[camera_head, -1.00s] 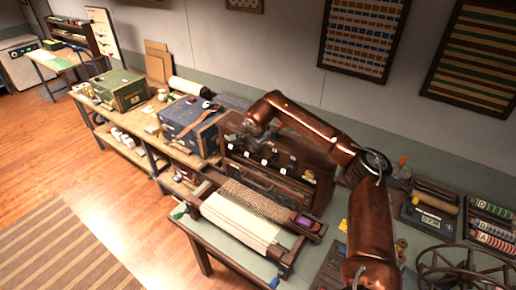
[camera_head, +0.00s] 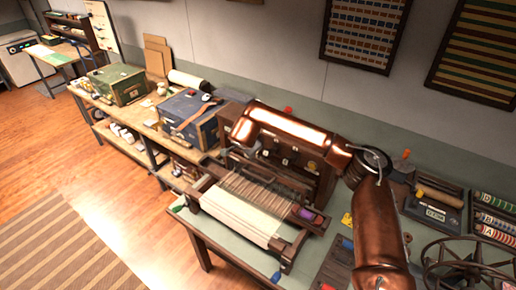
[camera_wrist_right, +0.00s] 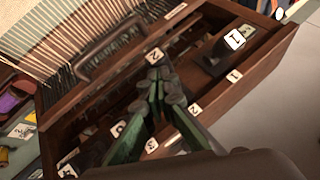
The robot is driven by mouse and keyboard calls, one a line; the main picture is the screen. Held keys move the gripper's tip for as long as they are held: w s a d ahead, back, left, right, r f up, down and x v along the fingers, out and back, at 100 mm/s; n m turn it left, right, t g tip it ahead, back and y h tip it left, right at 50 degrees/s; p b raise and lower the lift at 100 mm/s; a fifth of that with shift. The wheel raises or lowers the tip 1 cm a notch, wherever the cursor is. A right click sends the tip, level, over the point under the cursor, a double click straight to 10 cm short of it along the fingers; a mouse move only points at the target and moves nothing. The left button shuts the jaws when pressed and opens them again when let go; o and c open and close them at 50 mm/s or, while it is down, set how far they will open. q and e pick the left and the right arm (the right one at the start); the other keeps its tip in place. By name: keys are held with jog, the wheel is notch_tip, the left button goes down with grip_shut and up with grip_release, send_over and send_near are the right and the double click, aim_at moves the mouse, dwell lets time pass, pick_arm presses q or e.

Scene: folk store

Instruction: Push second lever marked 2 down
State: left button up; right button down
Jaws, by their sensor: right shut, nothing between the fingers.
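The lever box is the dark wooden case (camera_head: 322,190) behind the loom; its row of white-tagged levers is small in the head view. In the right wrist view, the wooden box (camera_wrist_right: 258,72) has number tags along its edge, including the tag 2 (camera_wrist_right: 196,110). A white-capped lever (camera_wrist_right: 154,56), which seems to be lever 2, lies just beyond my right fingertips and looks tilted toward the loom. Lever 1 (camera_wrist_right: 233,40) stands beside it at the right. My right gripper (camera_wrist_right: 162,84) is shut and empty, close to that cap; contact is unclear. My left gripper is out of view.
The loom (camera_head: 235,212) with its white cloth stands in front of the lever box. A blue case (camera_head: 190,118) and a green case (camera_head: 118,84) stand on the left bench. A spoked wheel (camera_head: 468,268) is at the right. Free floor lies at front left.

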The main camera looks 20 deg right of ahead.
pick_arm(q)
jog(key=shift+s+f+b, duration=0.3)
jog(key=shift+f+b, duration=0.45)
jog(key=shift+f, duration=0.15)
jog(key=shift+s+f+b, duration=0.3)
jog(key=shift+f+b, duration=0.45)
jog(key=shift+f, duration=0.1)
pick_arm(e)
jog(key=shift+s+a+f, duration=0.15)
jog(key=shift+f, duration=0.9)
jog(key=shift+s+a+f, duration=0.1)
jog(key=shift+a+f, duration=0.05)
jog(key=shift+f, duration=1)
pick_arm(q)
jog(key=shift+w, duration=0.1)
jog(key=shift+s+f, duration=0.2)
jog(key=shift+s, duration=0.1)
pick_arm(e)
jog(key=s+a+r, duration=0.5)
jog(key=s+a, duration=0.1)
jog(key=s, duration=0.4)
jog(key=shift+a, duration=0.35)
jog(key=shift+r, duration=0.1)
